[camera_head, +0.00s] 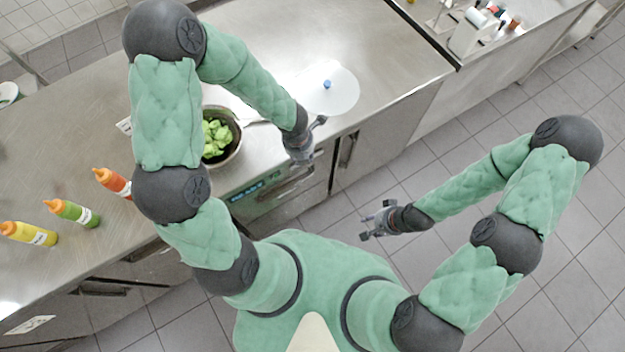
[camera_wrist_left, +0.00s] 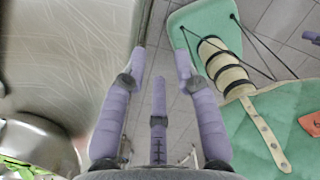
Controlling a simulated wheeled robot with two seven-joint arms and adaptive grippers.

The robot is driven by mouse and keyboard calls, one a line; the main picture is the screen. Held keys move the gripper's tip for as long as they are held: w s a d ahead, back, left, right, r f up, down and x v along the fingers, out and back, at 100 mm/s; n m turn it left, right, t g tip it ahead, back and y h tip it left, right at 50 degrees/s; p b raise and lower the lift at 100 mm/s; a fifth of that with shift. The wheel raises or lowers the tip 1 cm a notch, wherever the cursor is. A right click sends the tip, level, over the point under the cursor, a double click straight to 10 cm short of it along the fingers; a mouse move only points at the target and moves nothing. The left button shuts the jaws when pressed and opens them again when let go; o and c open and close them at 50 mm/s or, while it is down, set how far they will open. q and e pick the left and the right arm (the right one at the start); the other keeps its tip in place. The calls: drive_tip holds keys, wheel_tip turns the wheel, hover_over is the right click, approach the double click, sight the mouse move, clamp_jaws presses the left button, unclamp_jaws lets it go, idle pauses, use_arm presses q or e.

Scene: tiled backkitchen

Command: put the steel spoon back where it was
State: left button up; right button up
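A thin pale strip (camera_head: 257,122) reaches from the bowl's right rim toward my left wrist in the head view. It may be the steel spoon, but it is partly hidden and too small to be sure. The steel bowl (camera_head: 236,151) holds green leaves and stands near the counter's front edge; it also shows at the lower left of the left wrist view (camera_wrist_left: 38,140). My left gripper (camera_head: 306,155) is right of the bowl at the counter's front edge. In the left wrist view its fingers (camera_wrist_left: 161,62) are apart with nothing between them. My right gripper (camera_head: 368,227) hangs over the floor, open and empty.
A pale round disc with a blue knob (camera_head: 335,98) lies behind my left gripper. The steel counter (camera_head: 385,50) right of it is clear.

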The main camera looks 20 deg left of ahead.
use_arm(q)
drive_tip(key=s+d+f+m+h, duration=0.1)
drive_tip(key=s+d+f+m, duration=0.1)
drive_tip(key=m, duration=0.9)
drive_tip(key=s+d+f+m+h, duration=0.1)
drive_tip(key=s+f+m, duration=0.4)
drive_tip(key=m, duration=0.6)
drive_tip(key=s+d+f+m+h, duration=0.1)
drive_tip(key=s+d+f+m, duration=0.2)
drive_tip(key=m, duration=0.9)
drive_tip(key=shift+s+d+f+g, duration=0.35)
drive_tip(key=shift+d+f+g, duration=0.1)
drive_tip(key=shift+f, duration=0.4)
